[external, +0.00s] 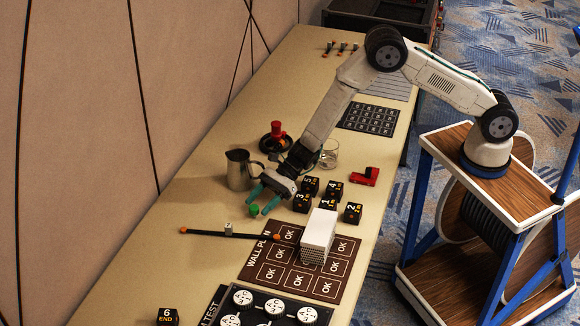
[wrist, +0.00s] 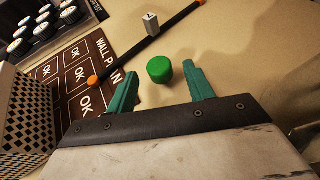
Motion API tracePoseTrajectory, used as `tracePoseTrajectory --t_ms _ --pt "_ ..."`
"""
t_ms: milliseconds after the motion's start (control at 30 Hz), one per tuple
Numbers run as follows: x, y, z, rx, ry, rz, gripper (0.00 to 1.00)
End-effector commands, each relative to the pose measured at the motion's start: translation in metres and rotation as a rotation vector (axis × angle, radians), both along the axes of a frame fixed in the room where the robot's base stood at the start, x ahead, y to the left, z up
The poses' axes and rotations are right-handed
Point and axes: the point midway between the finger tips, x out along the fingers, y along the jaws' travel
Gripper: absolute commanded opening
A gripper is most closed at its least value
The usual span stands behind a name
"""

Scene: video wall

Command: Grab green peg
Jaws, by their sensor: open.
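The green peg (wrist: 160,69) stands on the table, a short round piece with a flat top. In the external view the green peg (external: 254,210) shows beside the tips of my gripper (external: 262,200). In the wrist view my gripper (wrist: 160,88) has two teal fingers spread apart, one to the left and one to the right. The peg lies between the lines of the fingers, near and slightly beyond their tips. Nothing is held. I cannot tell whether a finger touches the peg.
A black bar with orange ends (external: 228,233) lies nearby, with a small grey block (external: 228,228) on it. Black numbered cubes (external: 331,200), a metal pitcher (external: 238,170), a glass (external: 329,153) and a white box (external: 318,233) on the brown wall plan mat (external: 262,255) surround the gripper.

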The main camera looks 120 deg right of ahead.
Motion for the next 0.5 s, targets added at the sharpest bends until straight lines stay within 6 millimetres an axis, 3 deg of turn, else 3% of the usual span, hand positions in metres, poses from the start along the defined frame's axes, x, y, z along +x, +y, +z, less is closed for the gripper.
tracePoseTrajectory --t_ms 300,500 --pt "0.036 0.013 -0.017 -0.002 -0.001 0.004 0.52" --pt "0.046 0.016 -0.021 0.0 -0.001 0.001 0.52"
